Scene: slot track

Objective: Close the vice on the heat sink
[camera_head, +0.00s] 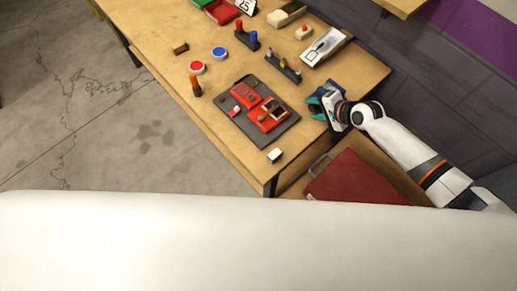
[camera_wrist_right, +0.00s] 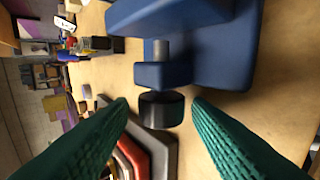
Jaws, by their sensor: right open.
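The blue vice (camera_wrist_right: 225,60) fills the upper part of the right wrist view, with a short grey screw shaft and a black round knob (camera_wrist_right: 162,112). In the head view the vice is mostly hidden by my right gripper (camera_head: 320,100), at the right edge of the table. My right gripper is open, with its green fingers (camera_wrist_right: 160,106) on either side of the knob and visible gaps between. I cannot make out the heat sink in either view; the vice's jaws are not clearly seen. My left gripper is not in view.
A dark board (camera_head: 285,122) with red parts lies left of my right gripper on the wooden table (camera_head: 220,110). A row of pegs (camera_head: 283,68) and a white tray (camera_head: 325,47) stand behind.

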